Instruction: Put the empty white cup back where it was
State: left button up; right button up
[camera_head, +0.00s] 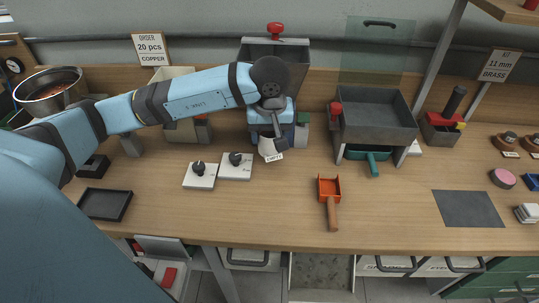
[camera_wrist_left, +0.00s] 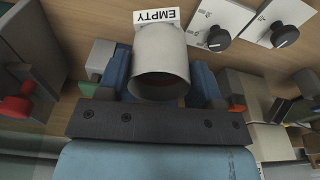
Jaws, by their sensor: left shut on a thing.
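The white cup (camera_head: 267,149) with an "EMPTY" label is at the middle of the bench in the head view, in front of a grey machine. In the left wrist view the cup (camera_wrist_left: 161,62) sits between the two blue fingers, its open mouth toward the camera and its label at the top. My left gripper (camera_head: 272,135) is shut on the cup. In the head view the arm hides part of the cup, and I cannot tell whether its base touches the bench. My right gripper is not in view.
Two white knob plates (camera_head: 236,166) lie just left of the cup. An orange scoop (camera_head: 330,188) lies to the right. A grey hopper (camera_head: 376,118) stands behind it, with a green scoop (camera_head: 373,157) below. A black tray (camera_head: 104,205) is at the left. Bench in front of the cup is clear.

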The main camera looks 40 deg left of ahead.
aim_at(270, 153)
pick_arm(q)
notch_tip(270, 153, down, 7)
jog(key=shift+f, duration=0.15)
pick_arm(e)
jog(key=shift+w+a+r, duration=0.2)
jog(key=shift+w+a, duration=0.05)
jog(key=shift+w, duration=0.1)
pick_arm(q)
jog(key=shift+f, duration=0.15)
jog(key=o, duration=1)
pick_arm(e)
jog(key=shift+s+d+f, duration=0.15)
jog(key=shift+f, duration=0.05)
pick_arm(q)
jog(key=shift+r, duration=0.5)
jog(key=r, duration=0.7)
jog(key=s+d+r, duration=0.1)
jog(key=r, duration=0.3)
jog(key=shift+s+r, duration=0.1)
jog(key=shift+r, duration=0.05)
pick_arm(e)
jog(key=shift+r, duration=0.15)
